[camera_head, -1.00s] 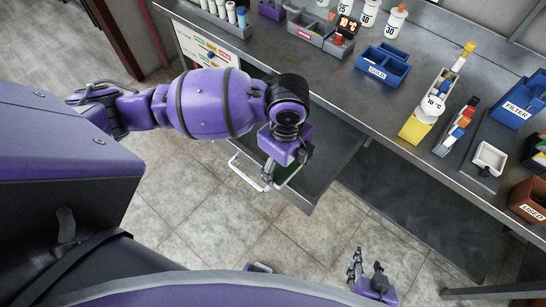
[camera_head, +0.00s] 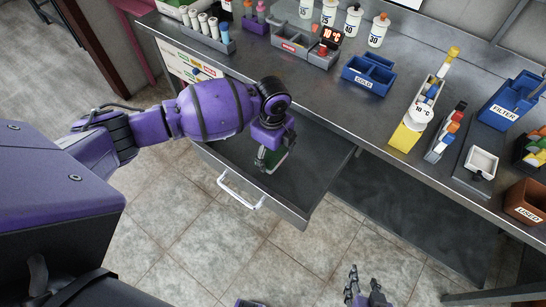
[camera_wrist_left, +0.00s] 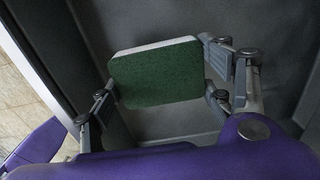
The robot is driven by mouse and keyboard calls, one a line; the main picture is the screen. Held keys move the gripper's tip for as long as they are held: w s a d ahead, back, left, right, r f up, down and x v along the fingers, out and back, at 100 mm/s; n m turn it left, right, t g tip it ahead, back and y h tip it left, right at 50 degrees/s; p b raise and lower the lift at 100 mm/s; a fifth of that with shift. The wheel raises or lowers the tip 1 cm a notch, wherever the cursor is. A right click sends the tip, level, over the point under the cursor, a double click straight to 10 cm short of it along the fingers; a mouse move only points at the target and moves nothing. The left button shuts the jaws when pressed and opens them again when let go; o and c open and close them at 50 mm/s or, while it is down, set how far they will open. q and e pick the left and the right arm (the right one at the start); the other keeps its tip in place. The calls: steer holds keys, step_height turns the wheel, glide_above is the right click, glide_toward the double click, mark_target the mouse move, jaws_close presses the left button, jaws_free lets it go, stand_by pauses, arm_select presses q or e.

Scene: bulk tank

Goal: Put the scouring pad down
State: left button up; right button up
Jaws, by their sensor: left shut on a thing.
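The scouring pad (camera_wrist_left: 158,76) is green on its face with a pale edge, and it sits between the two fingers of my left gripper (camera_wrist_left: 165,82) in the left wrist view. In the head view my left gripper (camera_head: 269,160) points down over the open drawer (camera_head: 315,175), and only a sliver of the green pad shows beside it. Dark grey drawer surfaces surround the pad in the wrist view. I cannot tell whether the pad touches the drawer floor. My right gripper (camera_head: 365,288) is at the bottom of the head view, its fingers apart and empty, over the floor.
The drawer has a white handle (camera_head: 240,190) on its front. The steel counter (camera_head: 330,92) above holds a blue bin (camera_head: 375,74), a yellow-based holder (camera_head: 406,135), a filter box (camera_head: 510,103), a used box (camera_head: 528,202) and several bottles. The drawer's visible floor looks clear.

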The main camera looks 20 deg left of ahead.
mark_target(272, 159)
arm_select(q)
step_height(272, 159, down, 3)
steer(key=shift+w+f, duration=0.1)
steer(key=shift+f, duration=0.1)
steer(key=shift+f, duration=0.1)
steer(key=shift+f, duration=0.15)
steer(key=o, duration=1.3)
steer(key=shift+o, duration=0.2)
